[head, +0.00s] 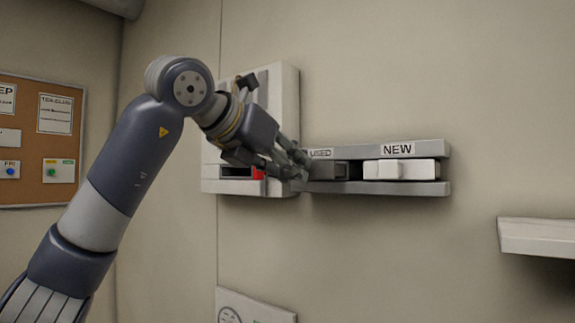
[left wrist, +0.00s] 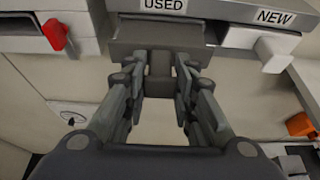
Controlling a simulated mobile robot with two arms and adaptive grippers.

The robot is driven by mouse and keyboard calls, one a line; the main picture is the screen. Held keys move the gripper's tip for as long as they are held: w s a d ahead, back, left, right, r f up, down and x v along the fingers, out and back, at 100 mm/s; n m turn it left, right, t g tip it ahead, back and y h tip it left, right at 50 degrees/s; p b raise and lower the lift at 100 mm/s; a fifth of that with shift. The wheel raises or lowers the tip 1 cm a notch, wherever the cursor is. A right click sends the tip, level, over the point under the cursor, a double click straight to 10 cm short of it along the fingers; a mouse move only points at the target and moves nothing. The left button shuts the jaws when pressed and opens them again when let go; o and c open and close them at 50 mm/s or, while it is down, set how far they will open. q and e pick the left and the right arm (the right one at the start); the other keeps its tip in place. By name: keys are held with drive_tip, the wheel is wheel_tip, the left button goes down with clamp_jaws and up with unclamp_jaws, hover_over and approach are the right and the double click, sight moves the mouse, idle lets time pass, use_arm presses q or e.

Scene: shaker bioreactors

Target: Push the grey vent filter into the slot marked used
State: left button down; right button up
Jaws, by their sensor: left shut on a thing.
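The grey vent filter (left wrist: 160,62) sits at the mouth of the slot marked USED, below its label (left wrist: 165,4). My left gripper (left wrist: 159,88) is shut on the filter's narrow grip tab, with one finger on each side. In the head view the left gripper (head: 300,166) reaches the left end of the two-slot holder (head: 420,152), and its fingers partly cover the USED label. My right gripper is in neither view.
A white filter (head: 400,169) sits in the slot marked NEW, right beside. A white wall unit (head: 285,95) with a red part (head: 258,174) stands just left of the holder. A white shelf (head: 540,238) juts out at the right. An orange object (left wrist: 300,124) shows lower right.

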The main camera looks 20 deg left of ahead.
use_arm(q)
drive_tip(key=shift+w+d+p, duration=0.2)
drive_tip(key=shift+w+p, duration=0.1)
drive_tip(key=shift+w, duration=0.2)
drive_tip(key=shift+w, duration=0.1)
idle(0.6)
drive_tip(key=shift+w+d+p, duration=0.35)
drive_tip(key=shift+w+p, duration=0.3)
drive_tip(key=shift+w, duration=0.15)
idle(0.8)
drive_tip(key=shift+w+d+p, duration=0.2)
drive_tip(key=shift+w+p, duration=0.15)
drive_tip(key=shift+w, duration=0.2)
drive_tip(key=shift+w+d+p, duration=0.2)
drive_tip(key=shift+w+p, duration=0.15)
drive_tip(key=shift+w, duration=0.2)
idle(0.9)
drive_tip(key=c, duration=1.2)
unclamp_jaws()
drive_tip(key=v, duration=1.2)
